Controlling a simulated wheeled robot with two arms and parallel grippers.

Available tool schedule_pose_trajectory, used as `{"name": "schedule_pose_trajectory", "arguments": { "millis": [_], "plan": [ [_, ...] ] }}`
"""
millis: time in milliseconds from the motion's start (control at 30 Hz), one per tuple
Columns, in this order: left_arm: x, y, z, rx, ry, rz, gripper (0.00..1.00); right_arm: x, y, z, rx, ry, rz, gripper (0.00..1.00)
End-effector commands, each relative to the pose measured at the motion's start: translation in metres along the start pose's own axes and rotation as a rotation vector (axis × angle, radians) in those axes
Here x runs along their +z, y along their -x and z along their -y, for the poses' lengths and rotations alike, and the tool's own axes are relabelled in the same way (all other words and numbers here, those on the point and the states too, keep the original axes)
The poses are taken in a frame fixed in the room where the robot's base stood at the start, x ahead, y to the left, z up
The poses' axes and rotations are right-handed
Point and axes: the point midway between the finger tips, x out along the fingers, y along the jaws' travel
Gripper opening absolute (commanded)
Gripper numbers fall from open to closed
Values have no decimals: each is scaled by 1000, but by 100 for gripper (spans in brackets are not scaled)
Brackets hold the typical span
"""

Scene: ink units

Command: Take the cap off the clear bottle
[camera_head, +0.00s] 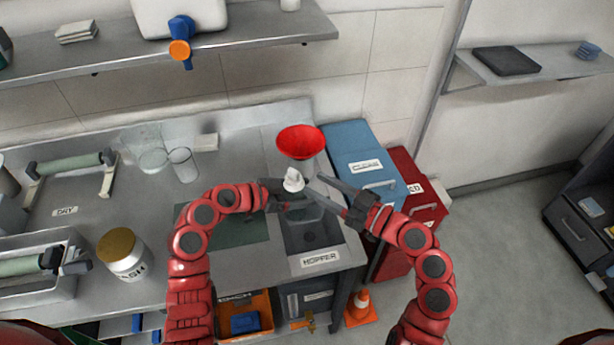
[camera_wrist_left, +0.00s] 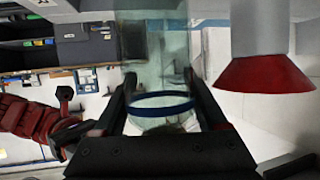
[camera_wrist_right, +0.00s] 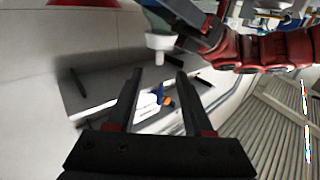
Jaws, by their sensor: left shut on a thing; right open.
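My left gripper (camera_head: 283,190) is shut on the clear bottle (camera_wrist_left: 165,50), whose see-through body shows between the fingers in the left wrist view with a blue band around it. A white cap (camera_head: 293,181) shows at the left gripper in the head view. In the right wrist view the white cap (camera_wrist_right: 160,43) appears beyond and above my right fingertips, apart from them. My right gripper (camera_head: 318,186) is open and empty, pointing left towards the cap. Most of the bottle is hidden in the head view.
A red funnel (camera_head: 301,141) stands just behind the grippers. The hopper basin (camera_head: 310,232) lies below them. Clear glassware (camera_head: 184,166) and a white-labelled jar (camera_head: 124,258) stand on the counter to the left. Blue (camera_head: 362,150) and red (camera_head: 417,185) bins stand at right.

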Motion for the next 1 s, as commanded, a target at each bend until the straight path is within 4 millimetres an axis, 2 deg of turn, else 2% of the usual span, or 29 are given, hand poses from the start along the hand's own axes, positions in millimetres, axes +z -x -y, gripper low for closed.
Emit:
{"name": "schedule_pose_trajectory", "arguments": {
  "millis": [300, 500, 700, 1000],
  "plan": [
    [-1, 0, 0, 0, -1, -2, 0, 0, -61, 1, -4, -1, 1, 51],
    [-1, 0, 0, 0, -1, -2, 0, -1, -94, 0, -1, 0, -1, 51],
    [-1, 0, 0, 0, -1, -2, 0, 0, -110, -1, 2, -2, 0, 51],
    [-1, 0, 0, 0, -1, -2, 0, -1, -112, -1, 4, -1, -1, 51]
  ]
}}
